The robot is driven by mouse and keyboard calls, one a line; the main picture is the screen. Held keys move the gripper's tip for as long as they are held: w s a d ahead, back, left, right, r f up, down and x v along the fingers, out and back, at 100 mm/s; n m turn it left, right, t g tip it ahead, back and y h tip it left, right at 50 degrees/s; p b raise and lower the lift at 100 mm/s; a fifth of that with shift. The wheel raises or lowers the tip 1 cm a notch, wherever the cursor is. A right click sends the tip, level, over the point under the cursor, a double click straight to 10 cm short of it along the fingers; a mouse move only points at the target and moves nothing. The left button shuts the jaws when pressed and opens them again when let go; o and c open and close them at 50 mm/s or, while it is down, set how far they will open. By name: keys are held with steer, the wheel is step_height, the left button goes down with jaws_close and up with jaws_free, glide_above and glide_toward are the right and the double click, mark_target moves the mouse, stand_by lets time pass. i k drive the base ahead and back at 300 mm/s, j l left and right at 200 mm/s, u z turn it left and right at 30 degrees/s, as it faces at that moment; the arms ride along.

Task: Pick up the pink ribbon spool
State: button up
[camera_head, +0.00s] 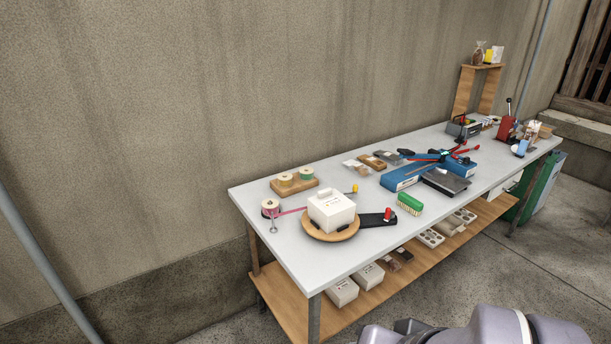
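The pink ribbon spool (270,206) is at the left end of the white-topped table, near its left edge. It appears to sit on a small metal holder, and a strip of pink ribbon (293,211) runs from it to the right, toward a white box (331,206). Two other spools, one yellowish (285,180) and one green (306,174), stand on a wooden block (293,190) behind it. My arm's grey links show at the bottom right, well apart from the spool. My gripper is not clearly visible.
The white box sits on a round wooden board (329,237) close right of the spool. A green brush (410,204), a blue device (401,178) and other tools crowd the table farther right. A concrete wall stands behind. The table's front left corner is clear.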

mark_target(274, 207)
steer(key=i+j+u, duration=0.1)
steer(key=i+j, duration=1)
steer(key=i, duration=0.15)
steer(key=i+j+u, duration=0.15)
steer(key=i+j, duration=0.4)
steer(key=i, duration=0.1)
